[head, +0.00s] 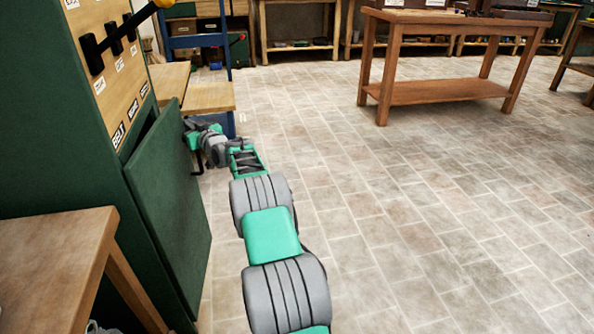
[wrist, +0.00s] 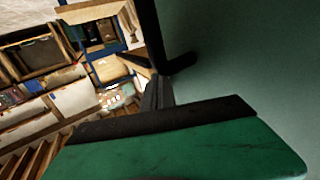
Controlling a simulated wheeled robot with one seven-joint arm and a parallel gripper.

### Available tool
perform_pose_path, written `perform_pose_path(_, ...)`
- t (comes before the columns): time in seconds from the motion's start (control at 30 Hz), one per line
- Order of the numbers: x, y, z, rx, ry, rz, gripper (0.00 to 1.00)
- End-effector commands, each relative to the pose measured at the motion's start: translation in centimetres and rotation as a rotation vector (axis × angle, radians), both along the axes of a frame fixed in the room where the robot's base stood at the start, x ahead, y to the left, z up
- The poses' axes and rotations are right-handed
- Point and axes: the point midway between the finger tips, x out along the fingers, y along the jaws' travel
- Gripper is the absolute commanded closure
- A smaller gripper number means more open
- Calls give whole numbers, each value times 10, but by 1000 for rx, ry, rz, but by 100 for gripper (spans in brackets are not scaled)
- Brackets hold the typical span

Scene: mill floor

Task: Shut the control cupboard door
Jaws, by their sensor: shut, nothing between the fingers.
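The control cupboard (head: 60,140) is a tall green cabinet on the left in the head view. Its green door (head: 175,215) stands partly open, with a dark gap between its top edge and the cupboard front. A black bar handle (head: 198,166) sits on the door's outer face; the handle also shows in the wrist view (wrist: 150,40), beside the door face (wrist: 245,60). My gripper (wrist: 156,88) is shut and empty, close to the handle and the door face. Whether it touches either is unclear. In the head view my wrist partly hides the fingers.
A labelled panel with black levers (head: 115,45) is above the door. A wooden table (head: 50,260) stands at the near left. A wooden bench on a blue frame (head: 210,97) is beyond the door. Tiled floor to the right is open up to a brown workbench (head: 450,20).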

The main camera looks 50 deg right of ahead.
Motion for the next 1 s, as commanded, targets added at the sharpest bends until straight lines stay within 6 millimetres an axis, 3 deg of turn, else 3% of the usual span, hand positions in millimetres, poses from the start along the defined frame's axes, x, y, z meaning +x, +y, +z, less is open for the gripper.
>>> perform_pose_path(0.1,18,17,-1,-1,-1,1,100)
perform_pose_path(0.33,36,35,0,-1,0,-3,100)
perform_pose_path(1.0,38,35,-1,-1,0,-6,100)
